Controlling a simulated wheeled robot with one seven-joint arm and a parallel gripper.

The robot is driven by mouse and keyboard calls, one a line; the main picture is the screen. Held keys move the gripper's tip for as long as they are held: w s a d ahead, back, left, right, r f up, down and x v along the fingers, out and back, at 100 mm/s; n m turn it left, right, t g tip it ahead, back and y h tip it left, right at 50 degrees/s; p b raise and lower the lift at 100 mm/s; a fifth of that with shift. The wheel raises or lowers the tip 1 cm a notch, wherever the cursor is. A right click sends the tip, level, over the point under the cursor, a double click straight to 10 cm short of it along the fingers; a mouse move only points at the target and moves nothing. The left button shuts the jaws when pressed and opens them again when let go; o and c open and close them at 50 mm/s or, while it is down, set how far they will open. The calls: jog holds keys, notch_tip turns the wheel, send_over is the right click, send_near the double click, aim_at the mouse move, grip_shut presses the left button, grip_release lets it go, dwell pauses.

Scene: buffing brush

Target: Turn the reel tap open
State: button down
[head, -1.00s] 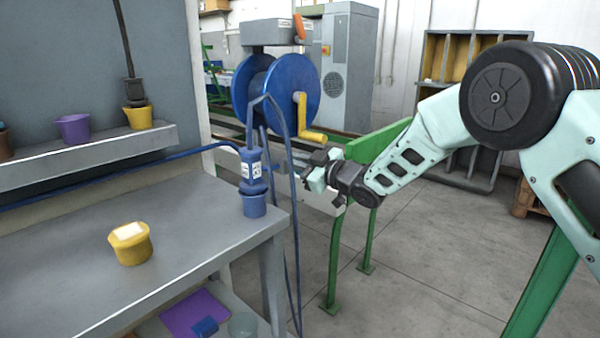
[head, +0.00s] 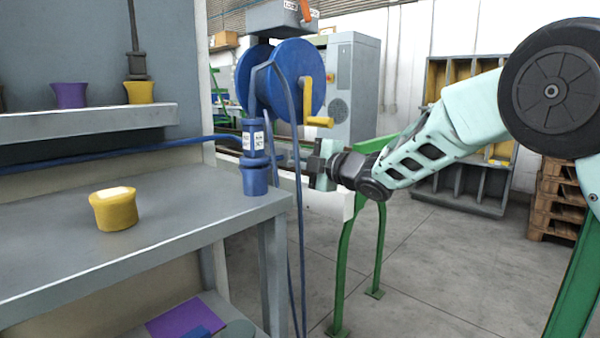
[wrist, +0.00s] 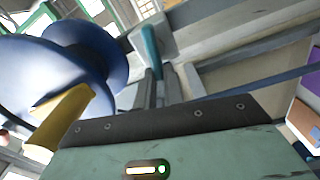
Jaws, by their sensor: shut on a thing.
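The blue hose reel (head: 297,78) with its yellow crank handle (head: 319,121) stands beyond the bench corner. My gripper (head: 291,160) is below the reel, behind the hanging blue hose in the head view. In the wrist view, the two grey fingers of my gripper (wrist: 161,88) are close together. A teal lever (wrist: 151,45), seemingly the reel tap, shows at their tips, and they are shut on it. The exact contact is hard to see, and the head view hides the tap. The reel (wrist: 70,65) and crank handle (wrist: 58,122) show at left in the wrist view.
A blue hose fitting (head: 254,160) stands at the corner of the grey bench (head: 170,232), close left of my fingertips. A yellow pot (head: 115,210) is on the bench. A green frame (head: 345,265) stands under my arm.

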jog(key=shift+f+n+b, duration=0.4)
jog(key=shift+n+b, duration=0.7)
jog(key=shift+b, duration=0.05)
jog(key=c, duration=1.5)
grip_release()
jog(key=shift+r, duration=0.1)
jog(key=p+v, duration=0.1)
jog(key=v, duration=1.6)
jog(key=shift+s, duration=0.2)
jog(key=shift+d, duration=0.15)
